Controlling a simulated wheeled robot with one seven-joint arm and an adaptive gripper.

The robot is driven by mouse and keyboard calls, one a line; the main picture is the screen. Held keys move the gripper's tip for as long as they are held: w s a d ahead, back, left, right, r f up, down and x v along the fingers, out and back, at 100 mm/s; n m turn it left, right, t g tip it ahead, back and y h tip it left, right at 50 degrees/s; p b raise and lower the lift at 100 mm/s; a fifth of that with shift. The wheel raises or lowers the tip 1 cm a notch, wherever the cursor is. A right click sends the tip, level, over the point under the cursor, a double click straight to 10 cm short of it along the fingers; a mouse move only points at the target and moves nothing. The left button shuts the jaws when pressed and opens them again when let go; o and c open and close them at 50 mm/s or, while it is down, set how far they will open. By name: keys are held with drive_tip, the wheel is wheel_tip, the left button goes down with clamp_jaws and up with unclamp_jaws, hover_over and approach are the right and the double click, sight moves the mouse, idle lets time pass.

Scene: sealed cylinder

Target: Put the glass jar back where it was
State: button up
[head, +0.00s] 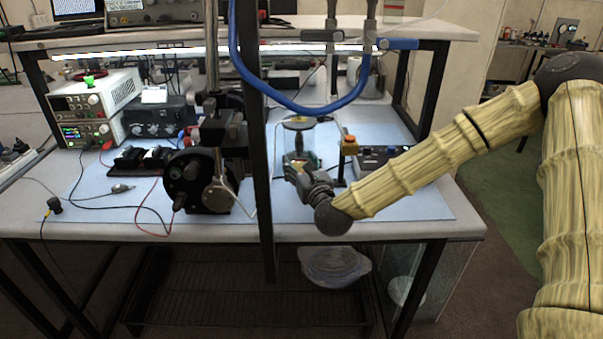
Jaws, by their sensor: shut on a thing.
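My gripper (298,166) is over the middle of the blue bench mat, just right of the black upright post. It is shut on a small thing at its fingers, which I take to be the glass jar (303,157). Only a dark and teal patch of it shows, and the gripper hides much of it. I cannot tell whether it touches the mat. A flat round disc (299,122) shows just above and behind it; I cannot tell whether the two are joined.
A black round apparatus (196,180) stands left of the post. A box with an orange-topped stand (349,146) is close on the right. A blue hose (300,108) hangs above. Power supplies (95,105) stand at the left. The mat (400,207) is clear at front right.

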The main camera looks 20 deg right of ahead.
drive_tip(key=shift+f+p, duration=0.45)
drive_tip(key=shift+f, duration=1.3)
drive_tip(key=shift+f, duration=0.15)
drive_tip(key=o, duration=1.2)
drive_tip(key=s, duration=0.4)
drive_tip(key=s+b, duration=0.1)
drive_tip(key=s, duration=0.3)
drive_tip(key=s+b, duration=0.1)
drive_tip(key=s, duration=0.3)
drive_tip(key=shift+d, duration=0.25)
